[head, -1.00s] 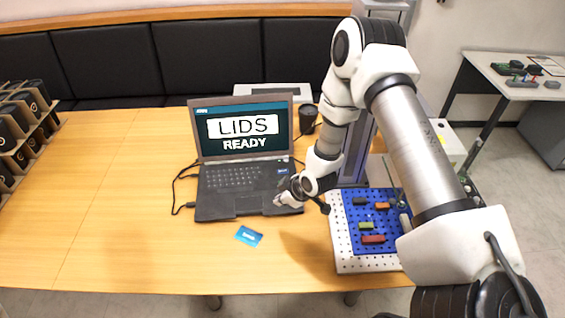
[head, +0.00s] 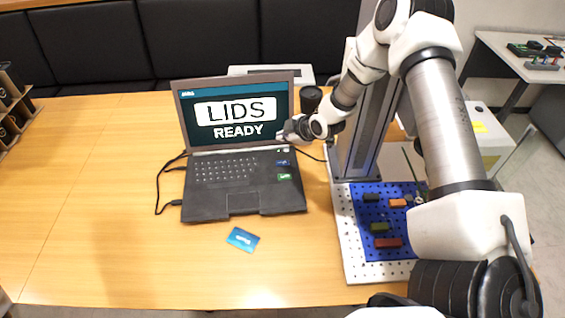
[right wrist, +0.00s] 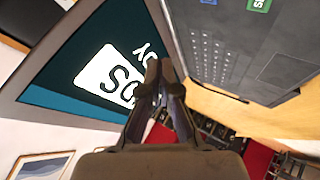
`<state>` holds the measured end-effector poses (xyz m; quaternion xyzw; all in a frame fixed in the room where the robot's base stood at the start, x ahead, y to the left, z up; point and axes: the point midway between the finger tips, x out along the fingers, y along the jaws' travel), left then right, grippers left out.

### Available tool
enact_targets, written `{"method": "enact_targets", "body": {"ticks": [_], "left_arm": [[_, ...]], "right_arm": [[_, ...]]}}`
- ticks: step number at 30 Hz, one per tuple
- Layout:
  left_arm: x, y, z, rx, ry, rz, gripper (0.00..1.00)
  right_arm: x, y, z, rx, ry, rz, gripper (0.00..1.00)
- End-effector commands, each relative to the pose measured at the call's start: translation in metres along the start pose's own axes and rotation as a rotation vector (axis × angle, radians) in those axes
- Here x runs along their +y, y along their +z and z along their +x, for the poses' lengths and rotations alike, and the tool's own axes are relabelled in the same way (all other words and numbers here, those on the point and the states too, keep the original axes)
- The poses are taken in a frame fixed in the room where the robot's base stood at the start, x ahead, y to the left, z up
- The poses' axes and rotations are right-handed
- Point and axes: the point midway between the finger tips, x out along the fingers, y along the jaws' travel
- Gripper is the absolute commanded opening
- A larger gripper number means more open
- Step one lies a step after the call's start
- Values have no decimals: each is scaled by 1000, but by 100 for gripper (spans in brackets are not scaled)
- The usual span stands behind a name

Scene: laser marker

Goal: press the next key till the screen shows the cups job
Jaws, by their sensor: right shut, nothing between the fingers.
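The laptop (head: 226,172) stands open on the wooden table. Its screen (head: 235,112) reads "LIDS READY"; part of that text shows tilted in the right wrist view (right wrist: 112,80). A blue key (head: 283,163) and a green key (head: 284,177) sit right of the keyboard; their labels are too small to read. Both keys also show at the top of the right wrist view, the green one (right wrist: 260,5) most clearly. My right gripper (head: 281,135) is shut and empty, above the keys at the screen's lower right corner. It looks apart from them. My left gripper is out of view.
A blue card (head: 243,239) lies in front of the laptop. A white pegboard (head: 352,245) with a blue panel and small coloured blocks is at the right. A dark cup (head: 311,99) stands behind the laptop. The table's left part is clear.

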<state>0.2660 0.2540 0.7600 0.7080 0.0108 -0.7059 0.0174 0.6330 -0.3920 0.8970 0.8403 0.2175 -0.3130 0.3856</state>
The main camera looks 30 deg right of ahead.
Motion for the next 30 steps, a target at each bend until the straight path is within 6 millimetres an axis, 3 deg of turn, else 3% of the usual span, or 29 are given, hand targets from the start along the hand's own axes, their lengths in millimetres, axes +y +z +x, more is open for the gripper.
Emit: {"method": "enact_targets", "body": {"ticks": [5,16,22,30], "left_arm": [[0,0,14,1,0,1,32],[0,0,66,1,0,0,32],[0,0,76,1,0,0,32],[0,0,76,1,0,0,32]], "right_arm": [[-8,8,10,-1,-1,1,0],[-36,36,49,-1,-1,1,0],[-45,44,61,0,0,1,0],[-45,45,61,0,-1,1,0]]}}
